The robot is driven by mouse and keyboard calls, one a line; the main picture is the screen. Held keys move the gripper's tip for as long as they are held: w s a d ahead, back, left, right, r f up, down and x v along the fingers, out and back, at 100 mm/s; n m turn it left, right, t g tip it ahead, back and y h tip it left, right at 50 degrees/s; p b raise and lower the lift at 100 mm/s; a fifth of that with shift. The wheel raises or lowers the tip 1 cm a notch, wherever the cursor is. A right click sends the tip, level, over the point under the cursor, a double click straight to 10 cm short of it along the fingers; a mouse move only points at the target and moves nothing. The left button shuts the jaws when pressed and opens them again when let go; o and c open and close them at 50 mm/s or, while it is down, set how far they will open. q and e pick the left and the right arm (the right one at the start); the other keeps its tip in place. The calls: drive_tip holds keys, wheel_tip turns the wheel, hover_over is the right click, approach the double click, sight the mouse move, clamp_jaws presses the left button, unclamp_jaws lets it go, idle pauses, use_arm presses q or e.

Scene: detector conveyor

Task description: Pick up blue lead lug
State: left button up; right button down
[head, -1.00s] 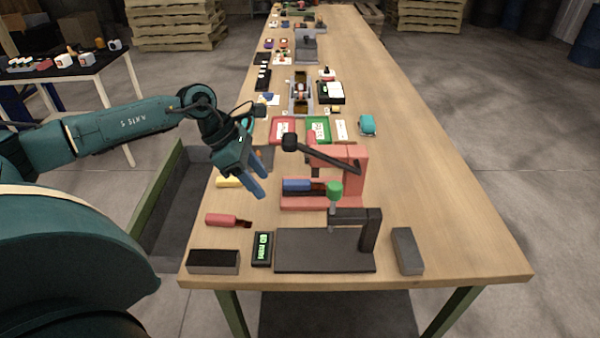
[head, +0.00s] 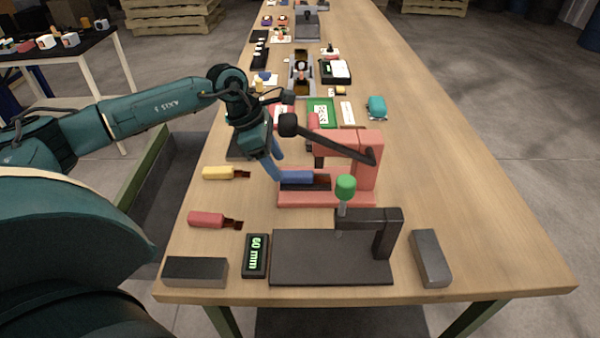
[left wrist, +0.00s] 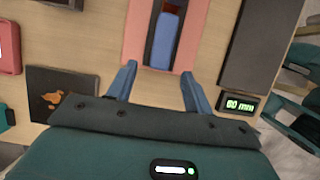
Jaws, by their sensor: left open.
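The blue lead lug (head: 298,177) lies in the dark slot of the red press base (head: 345,199). Its blue end faces my left gripper. In the left wrist view the blue lead lug (left wrist: 164,40) lies ahead of the fingers, roughly centred between them. My left gripper (head: 277,164) is open and empty, close to the lug's blue end; its blue fingers (left wrist: 158,84) straddle the line of the lug. In the head view a finger and the lug overlap, so contact cannot be told there. My right gripper is not in view.
The press's black lever arm (head: 335,139) rises just beside my gripper. A green-knobbed black press (head: 330,260) stands in front. A yellow lug (head: 218,173) and a red lug (head: 207,219) lie to the left. The 60 mm display (head: 255,255) stands near the front edge.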

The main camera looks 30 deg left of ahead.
sight(303, 173)
use_arm(q)
drive_tip(key=w+d, duration=0.1)
drive_tip(key=d+p, duration=0.1)
drive_tip(key=d, duration=0.1)
drive_tip(key=w+d, duration=0.1)
drive_tip(key=shift+w+d, duration=0.15)
drive_tip(key=shift+w, duration=0.15)
drive_tip(key=shift+d+f+p, duration=0.1)
drive_tip(key=shift+f+p, duration=0.3)
drive_tip(key=shift+f, duration=0.4)
drive_tip(key=shift+w+d+f, duration=0.15)
drive_tip(key=shift+w+f, duration=0.05)
drive_tip(key=shift+f, duration=0.45)
drive_tip(key=shift+c, duration=0.3)
clamp_jaws()
